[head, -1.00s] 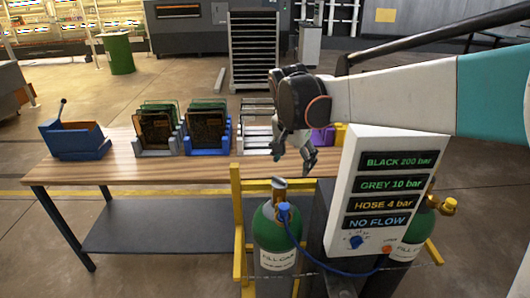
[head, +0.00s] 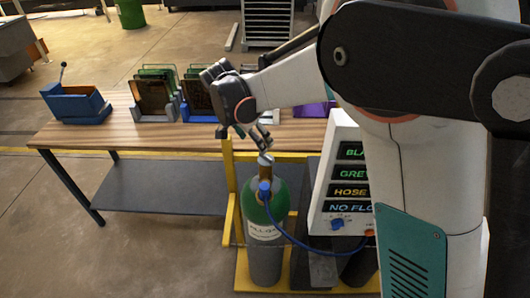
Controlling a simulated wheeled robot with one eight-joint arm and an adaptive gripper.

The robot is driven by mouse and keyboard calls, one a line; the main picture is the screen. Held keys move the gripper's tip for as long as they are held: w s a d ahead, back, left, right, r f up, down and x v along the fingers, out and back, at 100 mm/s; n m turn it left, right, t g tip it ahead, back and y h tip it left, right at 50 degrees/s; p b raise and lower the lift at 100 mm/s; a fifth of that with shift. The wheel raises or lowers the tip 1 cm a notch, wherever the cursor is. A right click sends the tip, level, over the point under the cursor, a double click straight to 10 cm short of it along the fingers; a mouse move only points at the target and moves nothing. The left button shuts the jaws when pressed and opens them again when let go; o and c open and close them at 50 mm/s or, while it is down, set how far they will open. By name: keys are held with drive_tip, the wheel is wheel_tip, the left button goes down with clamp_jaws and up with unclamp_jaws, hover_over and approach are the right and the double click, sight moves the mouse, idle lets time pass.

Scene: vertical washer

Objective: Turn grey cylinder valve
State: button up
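The grey cylinder (head: 265,252) with a green shoulder stands upright at the lower centre of the head view. Its valve (head: 265,161) has a grey knob on top of a brass stem, with a blue hose fitting lower down. My gripper (head: 257,137) is just above the knob, pointing down, with its fingers apart and nothing visible between them. Whether a fingertip touches the knob I cannot tell. The white display panel (head: 325,190) shows coloured readouts, partly hidden by my arm, and a blue knob (head: 337,224).
A yellow frame (head: 229,190) surrounds the cylinder. A blue hose (head: 300,243) runs from it towards the panel. Behind is a wooden table (head: 110,145) with a blue box (head: 80,103) and racks of circuit boards (head: 152,97). A second cylinder is mostly hidden by the panel.

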sight(265, 156)
drive_tip(key=b+x, duration=0.1)
drive_tip(key=x, duration=0.9)
drive_tip(key=shift+f, duration=0.1)
drive_tip(key=c, duration=1.1)
